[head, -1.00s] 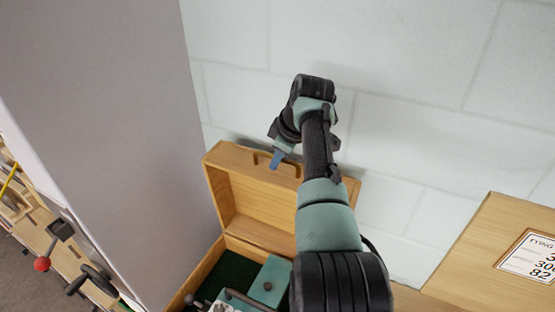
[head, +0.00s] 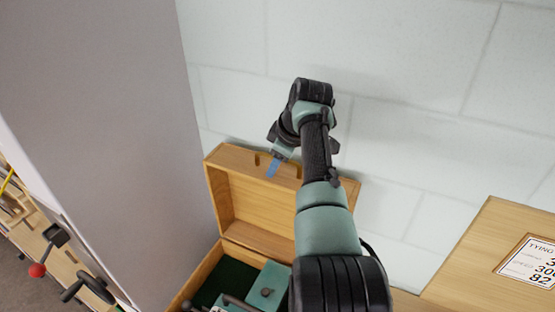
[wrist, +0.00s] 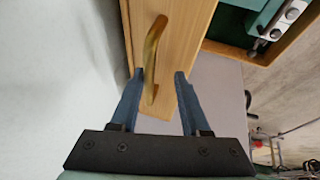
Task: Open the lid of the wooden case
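The wooden case (head: 203,275) has its lid (head: 262,208) raised, standing up at the back near the wall. A curved handle (head: 284,167) is on the lid's upper edge. In the wrist view the handle (wrist: 152,60) shows on the narrow face of the lid (wrist: 185,40). My gripper (head: 271,170) is at the lid's upper edge, beside the handle. In the wrist view my gripper (wrist: 159,77) has its two blue fingers apart, with the lower end of the handle seen between them. It is not closed on the handle. My arm hides the right part of the case.
A green machine part (head: 267,285) lies inside the case. A grey panel (head: 110,120) stands close on the left, and a pale block wall (head: 420,110) is behind. A wooden board with a label (head: 530,258) is at the right.

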